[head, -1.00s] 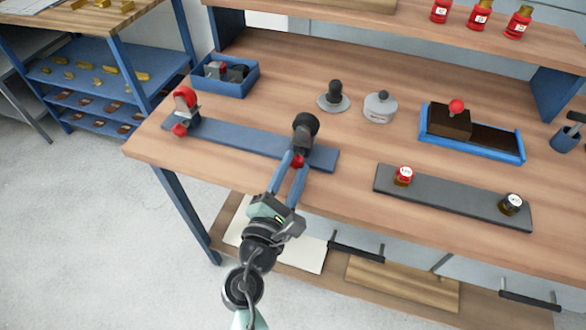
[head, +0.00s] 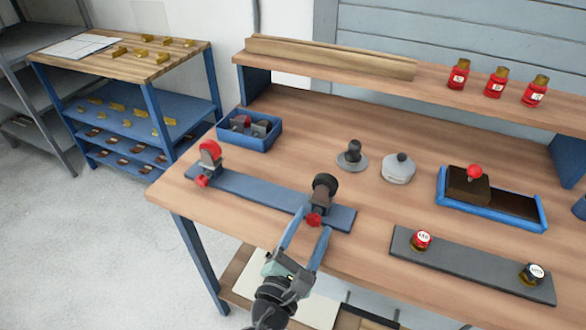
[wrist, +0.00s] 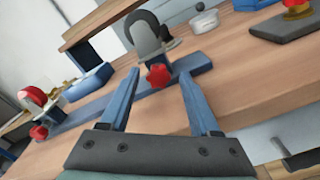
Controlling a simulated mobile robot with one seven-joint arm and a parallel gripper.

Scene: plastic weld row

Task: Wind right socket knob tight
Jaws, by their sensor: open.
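The right socket (head: 324,188) is a dark, round-topped holder at the right end of a blue-grey base strip (head: 250,193). Its red knob (head: 313,219) faces the front edge of the bench. The knob also shows in the wrist view (wrist: 159,76), ahead of and between my fingers. My gripper (head: 306,236) is open and empty, its two blue fingers pointing at the knob. In the wrist view my gripper (wrist: 155,92) shows a wide gap, and the knob looks just beyond the fingertips. The left socket (head: 209,153), with a red top and its own red knob (head: 201,181), stands at the strip's left end.
A blue bin (head: 249,131) with parts stands behind the strip. A dark knobbed piece (head: 352,156) and a grey lidded pot (head: 398,168) stand behind the right socket. A grey strip (head: 470,264) with two small jars lies to the right. Bare wood surrounds the strip.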

